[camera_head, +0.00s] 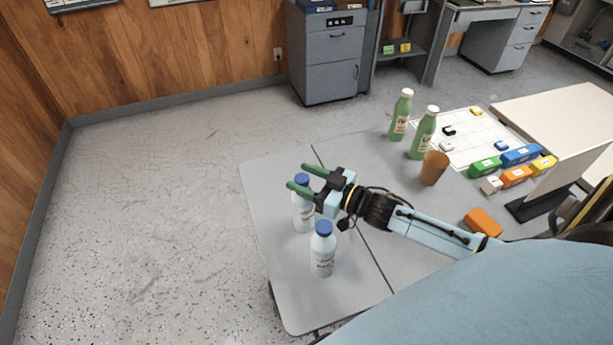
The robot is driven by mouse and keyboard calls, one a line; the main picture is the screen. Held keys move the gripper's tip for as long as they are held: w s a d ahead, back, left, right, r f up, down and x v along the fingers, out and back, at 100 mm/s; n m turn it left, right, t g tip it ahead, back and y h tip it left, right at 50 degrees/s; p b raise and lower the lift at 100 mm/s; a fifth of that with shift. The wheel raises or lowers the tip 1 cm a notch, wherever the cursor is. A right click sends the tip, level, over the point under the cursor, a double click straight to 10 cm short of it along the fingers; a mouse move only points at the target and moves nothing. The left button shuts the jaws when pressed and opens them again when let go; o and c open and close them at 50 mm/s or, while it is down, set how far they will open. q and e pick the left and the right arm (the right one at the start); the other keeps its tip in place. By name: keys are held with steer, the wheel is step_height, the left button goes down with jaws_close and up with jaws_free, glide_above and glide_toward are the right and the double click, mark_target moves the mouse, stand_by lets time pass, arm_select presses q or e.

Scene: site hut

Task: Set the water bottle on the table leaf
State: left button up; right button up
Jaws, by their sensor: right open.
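Two white bottles with blue caps stand upright on the grey table leaf (262,225), left of the seam. The farther bottle (303,213) is partly covered by my right gripper (298,178). The nearer bottle (323,258) stands closer to the front edge, with its label showing. My right gripper is open, its two green-tipped fingers pointing left. In the picture the fingers lie on either side of the farther bottle's cap. I cannot tell whether they touch it. My left gripper is not in view.
Two green bottles (421,137) and an orange-brown cup (434,168) stand right of the seam. Farther right are a white gridded sheet (477,145), several coloured blocks (516,176) and an upright panel (568,170). The leaf's far left part is clear.

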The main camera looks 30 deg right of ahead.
steer(key=shift+r, duration=0.15)
steer(key=v, duration=1.2)
